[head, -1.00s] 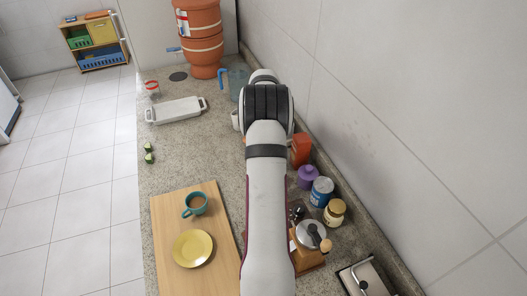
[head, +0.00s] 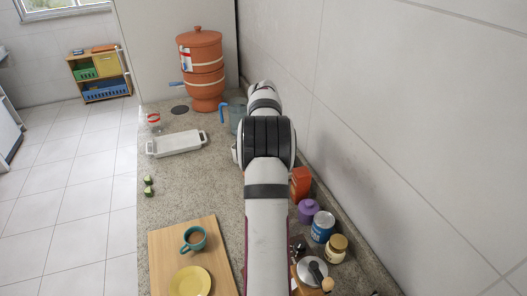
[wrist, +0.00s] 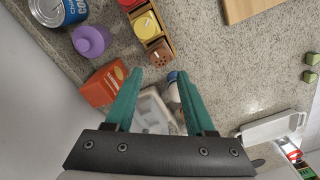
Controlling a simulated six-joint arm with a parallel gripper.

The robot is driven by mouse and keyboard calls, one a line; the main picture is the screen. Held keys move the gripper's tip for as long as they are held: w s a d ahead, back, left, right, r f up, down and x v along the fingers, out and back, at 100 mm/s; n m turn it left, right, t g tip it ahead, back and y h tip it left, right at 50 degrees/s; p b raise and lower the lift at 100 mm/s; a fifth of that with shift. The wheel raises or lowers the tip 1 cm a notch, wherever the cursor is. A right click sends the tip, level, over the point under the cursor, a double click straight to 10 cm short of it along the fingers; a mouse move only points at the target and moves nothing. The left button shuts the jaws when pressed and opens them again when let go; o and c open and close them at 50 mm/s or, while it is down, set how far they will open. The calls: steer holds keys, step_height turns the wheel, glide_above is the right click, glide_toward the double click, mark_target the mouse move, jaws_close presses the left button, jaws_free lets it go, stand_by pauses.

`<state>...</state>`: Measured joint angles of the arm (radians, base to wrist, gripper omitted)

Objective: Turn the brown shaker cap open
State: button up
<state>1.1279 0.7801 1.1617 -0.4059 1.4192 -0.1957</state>
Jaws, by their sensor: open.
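My gripper (wrist: 160,73) shows in the wrist view with two teal fingers spread apart and nothing held between them. The brown shaker cap (wrist: 159,52), with dark holes on top, sits at the near end of a row of shakers in a wooden holder (wrist: 167,36). It lies just beyond the fingertips, roughly between them in the picture, and I see no contact. A yellow cap (wrist: 147,26) is next to it in the row. In the head view my arm hides the shaker row and the gripper's fingers.
An orange-red container (wrist: 103,86) stands close left of the fingers, with a purple jar (wrist: 90,41) and blue can (wrist: 58,8) beyond. A white tray (wrist: 272,130) lies right. The wall (head: 400,120) runs along the counter's right side. Counter between shakers and tray is clear.

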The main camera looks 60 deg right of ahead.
step_height(320, 180, up, 9)
steer(key=shift+f, duration=0.2)
steer(key=shift+o, duration=0.2)
steer(key=shift+o, duration=1.2)
steer(key=shift+s+f+m, duration=0.1)
steer(key=shift+s+m, duration=0.2)
steer(key=shift+m, duration=0.3)
steer(key=s+f+m+t, duration=0.2)
steer(key=s+m+t, duration=0.35)
steer(key=m, duration=1.35)
steer(key=shift+g, duration=0.55)
steer(key=x, duration=1.4)
steer(key=shift+f, duration=0.3)
steer(key=shift+c, duration=0.2)
